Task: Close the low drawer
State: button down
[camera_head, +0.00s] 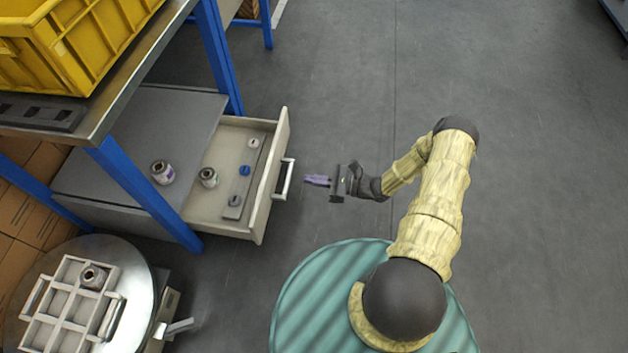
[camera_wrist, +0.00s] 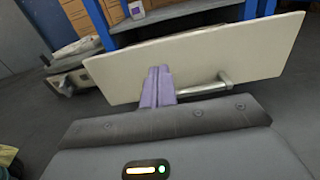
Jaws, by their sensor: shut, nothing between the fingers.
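The low drawer (camera_head: 268,182) is pulled out to the right from under the blue-legged workbench. In the wrist view the fingers (camera_wrist: 158,72) overlap the drawer front; I cannot tell contact there.
Another jar (camera_head: 162,172) stands on the grey surface above the drawer cabinet. A yellow crate (camera_head: 75,45) sits on the workbench. A round table (camera_head: 140,300) with a compartment tray (camera_head: 45,325) stands at lower left. The floor right of the drawer is clear.

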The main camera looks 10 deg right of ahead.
aim_at(269, 173)
jog(key=b+x, duration=0.2)
jog(key=x, duration=0.3)
jog(key=b+x, duration=0.3)
jog(key=x, duration=0.1)
jog(key=shift+w+a+f, duration=0.1)
jog(key=shift+a+f, duration=0.15)
jog(key=shift+a, duration=0.1)
jog(key=shift+w+a+r, duration=0.2)
jog(key=shift+a, duration=0.3)
jog(key=shift+w, duration=0.1)
